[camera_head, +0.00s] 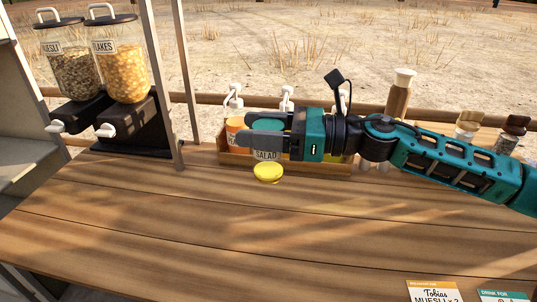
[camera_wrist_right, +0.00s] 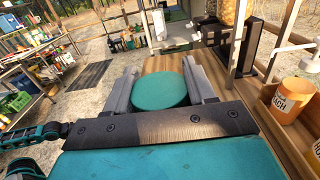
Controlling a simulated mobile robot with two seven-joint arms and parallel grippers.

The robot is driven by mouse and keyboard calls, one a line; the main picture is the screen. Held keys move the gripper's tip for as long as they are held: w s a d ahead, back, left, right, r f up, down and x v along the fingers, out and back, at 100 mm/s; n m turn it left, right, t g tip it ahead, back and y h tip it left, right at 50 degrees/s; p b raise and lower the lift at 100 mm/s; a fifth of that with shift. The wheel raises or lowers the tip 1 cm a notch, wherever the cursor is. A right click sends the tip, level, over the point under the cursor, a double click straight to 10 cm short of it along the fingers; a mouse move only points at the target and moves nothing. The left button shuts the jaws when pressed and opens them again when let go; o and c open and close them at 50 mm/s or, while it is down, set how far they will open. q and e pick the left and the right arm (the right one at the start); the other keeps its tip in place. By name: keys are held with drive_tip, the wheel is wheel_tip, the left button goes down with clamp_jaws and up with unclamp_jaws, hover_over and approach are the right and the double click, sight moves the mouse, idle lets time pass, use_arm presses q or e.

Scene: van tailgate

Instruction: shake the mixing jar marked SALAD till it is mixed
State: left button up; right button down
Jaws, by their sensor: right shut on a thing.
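The mixing jar marked SALAD (camera_head: 266,155) has a round teal top and a yellow lower end. It looks upright in the head view, in front of the wooden crate. My right gripper (camera_head: 264,131) reaches in from the right and is shut on the jar's upper part. In the right wrist view the teal top (camera_wrist_right: 160,86) sits between the two grey fingers of my right gripper (camera_wrist_right: 163,92). The fingers hide part of the jar's body. I cannot tell whether its bottom touches the counter. My left gripper is not in view.
The wooden crate (camera_head: 235,161) behind the jar holds orange containers (camera_wrist_right: 292,96) and white-topped bottles. Muesli (camera_head: 72,72) and flakes (camera_head: 122,62) dispensers stand at the left beside a post (camera_head: 166,90). Cards (camera_head: 433,291) lie at the front right. The counter's front middle is clear.

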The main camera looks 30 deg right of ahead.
wheel_tip(320, 180, up, 7)
drive_tip(key=shift+a+r, duration=0.1)
drive_tip(key=shift+r, duration=0.1)
wheel_tip(320, 180, down, 7)
drive_tip(key=shift+f, duration=0.1)
drive_tip(key=shift+r, duration=0.3)
wheel_tip(320, 180, up, 6)
drive_tip(key=shift+r, duration=0.15)
wheel_tip(320, 180, down, 6)
drive_tip(key=shift+f, duration=0.5)
wheel_tip(320, 180, up, 7)
drive_tip(key=shift+f, duration=0.2)
drive_tip(key=shift+r, duration=0.35)
wheel_tip(320, 180, down, 8)
drive_tip(key=shift+r, duration=0.4)
